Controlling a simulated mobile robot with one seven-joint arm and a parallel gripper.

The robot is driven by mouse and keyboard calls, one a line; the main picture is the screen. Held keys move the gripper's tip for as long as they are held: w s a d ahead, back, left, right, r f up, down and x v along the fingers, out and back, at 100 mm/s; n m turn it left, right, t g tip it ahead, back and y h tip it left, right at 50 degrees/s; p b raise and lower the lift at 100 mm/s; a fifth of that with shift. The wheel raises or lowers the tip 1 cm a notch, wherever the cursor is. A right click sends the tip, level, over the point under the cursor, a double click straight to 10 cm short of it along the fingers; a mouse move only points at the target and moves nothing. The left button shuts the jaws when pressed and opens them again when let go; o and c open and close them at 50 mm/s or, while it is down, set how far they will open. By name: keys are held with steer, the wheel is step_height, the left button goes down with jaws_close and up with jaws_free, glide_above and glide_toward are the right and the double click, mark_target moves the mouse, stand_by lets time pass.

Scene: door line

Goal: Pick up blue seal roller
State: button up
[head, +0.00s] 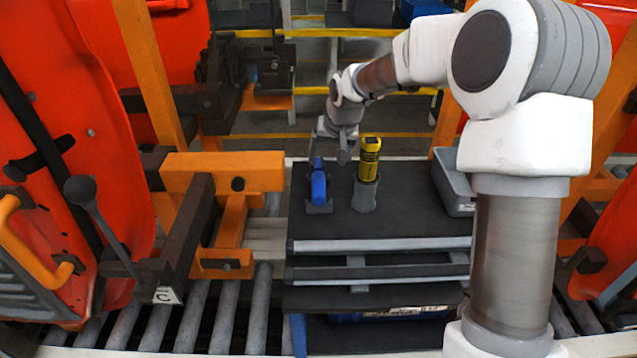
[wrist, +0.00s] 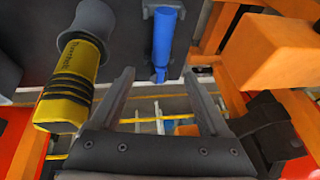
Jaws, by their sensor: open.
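The blue seal roller (head: 318,184) stands in a grey holder near the left side of the dark cart top. It also shows in the wrist view (wrist: 163,42), at top centre, beyond and between my fingertips. My gripper (head: 335,146) hangs just behind and above the roller in the head view. In the wrist view my gripper (wrist: 158,76) has its two fingers spread wide, with nothing between them. The fingers do not appear to touch the roller. The roller's lower part is hidden by its holder.
A yellow and black tool (head: 369,160) stands in a grey cup just right of the roller, close to my left finger in the wrist view (wrist: 72,85). A grey bin (head: 453,187) sits at the cart's right. Orange frames and a red door (head: 75,130) stand at left.

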glide_above(319, 180)
steer(key=s+d, duration=0.1)
steer(key=f, duration=0.5)
steer(key=shift+s+d+p, duration=0.15)
steer(key=shift+s+p, duration=0.05)
steer(key=shift+p, duration=0.1)
steer(key=shift+s+p+x, duration=0.15)
steer(key=shift+p+x, duration=0.2)
steer(key=shift+x, duration=1.15)
steer(key=shift+s+p+x, duration=0.1)
steer(key=shift+p+x, duration=0.2)
steer(key=shift+x, duration=1.2)
steer(key=shift+f, duration=0.1)
steer(key=shift+c, duration=0.3)
jaws_close()
